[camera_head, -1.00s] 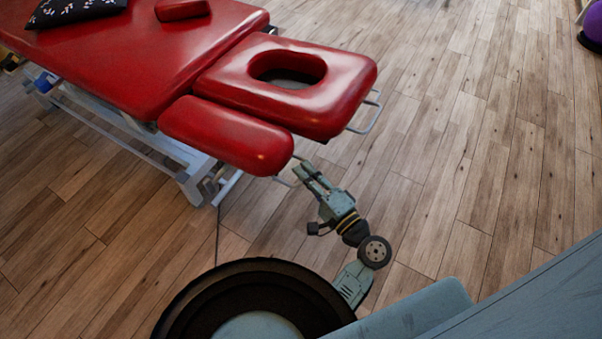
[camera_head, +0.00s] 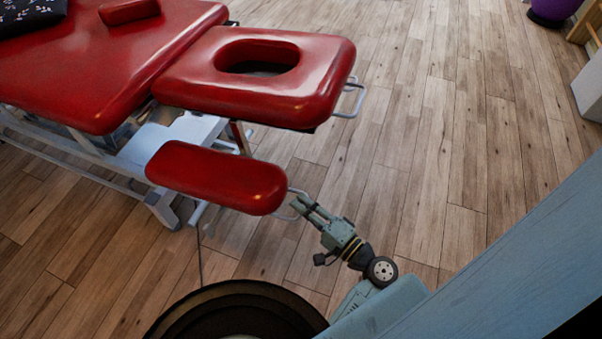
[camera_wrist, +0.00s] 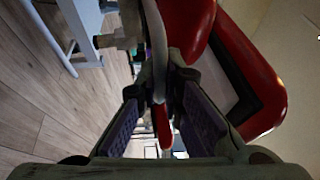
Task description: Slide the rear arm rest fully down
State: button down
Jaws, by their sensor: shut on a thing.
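The red padded arm rest (camera_head: 215,178) on the near side of the treatment table hangs below the face cushion (camera_head: 255,75), with a clear gap between them. A thin metal handle (camera_head: 292,213) loops out of its right end. My gripper (camera_head: 303,202) is shut on this handle. In the wrist view, the grey handle bar (camera_wrist: 156,40) runs between the two purple-padded fingers of my gripper (camera_wrist: 164,85). Red padding (camera_wrist: 185,25) is close beyond the fingers. The fingers partly hide the grip point.
The red table top (camera_head: 80,60) and its white frame (camera_head: 175,140) stand at left. A second metal handle (camera_head: 352,100) sticks out by the face cushion. Wooden floor (camera_head: 440,150) is free at right. A pale box (camera_head: 590,90) stands at the far right.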

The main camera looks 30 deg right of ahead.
jog(key=shift+s+f, duration=0.1)
jog(key=shift+f, duration=0.2)
jog(key=c, duration=2)
grip_release()
jog(key=shift+o, duration=1.4)
jog(key=shift+r, duration=0.1)
jog(key=r+v, duration=0.1)
jog(key=v, duration=1.1)
jog(key=shift+f, duration=0.4)
